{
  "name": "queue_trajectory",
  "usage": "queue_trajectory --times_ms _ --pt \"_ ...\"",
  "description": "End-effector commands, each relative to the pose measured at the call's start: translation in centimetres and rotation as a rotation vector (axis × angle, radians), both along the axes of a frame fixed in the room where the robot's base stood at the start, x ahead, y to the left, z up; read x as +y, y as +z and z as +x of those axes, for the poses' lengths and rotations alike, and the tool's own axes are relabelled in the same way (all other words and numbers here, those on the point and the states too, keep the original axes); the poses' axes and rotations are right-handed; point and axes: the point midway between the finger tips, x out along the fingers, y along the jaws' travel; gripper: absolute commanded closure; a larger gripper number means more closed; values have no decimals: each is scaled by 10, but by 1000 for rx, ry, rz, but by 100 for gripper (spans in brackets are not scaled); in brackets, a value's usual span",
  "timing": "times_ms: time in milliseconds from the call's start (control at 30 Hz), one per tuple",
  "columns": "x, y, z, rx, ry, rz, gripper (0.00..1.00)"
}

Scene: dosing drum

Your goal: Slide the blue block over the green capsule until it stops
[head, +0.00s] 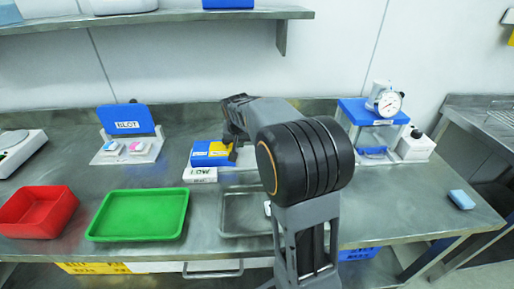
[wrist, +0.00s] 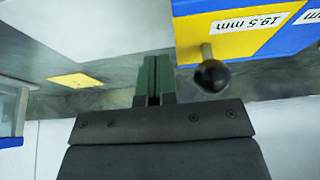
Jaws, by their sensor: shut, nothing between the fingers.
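A blue block (head: 202,154) sits beside a yellow part (head: 222,149) on a fixture with a white label on the bench, left of my arm. The wrist view shows the yellow part (wrist: 232,35) up close, with the blue block (wrist: 309,37) at the right edge and a label reading 19.5 mm upside down. A black ball knob (wrist: 211,76) on a short stem sticks out of the yellow part. My gripper (wrist: 153,70) is shut and empty, to the left of the knob and apart from it. I cannot make out a green capsule in either view.
A green tray (head: 139,234), a red bin (head: 19,222) and a metal tray (head: 233,229) stand at the bench's front. A blue-topped stand with a dial gauge (head: 388,103) is right of my arm. A blue-lidded box (head: 126,121) stands back left.

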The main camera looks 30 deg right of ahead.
Motion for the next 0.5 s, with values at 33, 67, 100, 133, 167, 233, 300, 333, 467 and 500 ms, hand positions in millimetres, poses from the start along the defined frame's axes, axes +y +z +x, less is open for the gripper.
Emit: queue_trajectory --times_ms 33,67,100,133,167,233,300,333,467,500 --pt "0 2 0 0 0 0 100" --pt "0 4 0 0 0 0 100" --pt "0 6 0 -1 0 0 100" --pt "0 8 0 -1 0 0 100" --pt "0 9 0 -1 0 0 100" --pt "0 15 0 -1 0 0 100" --pt "0 21 0 -1 0 0 100" --pt "0 24 0 -1 0 0 100" --pt "0 35 0 -1 0 0 100" --pt "0 38 0 -1 0 0 100"
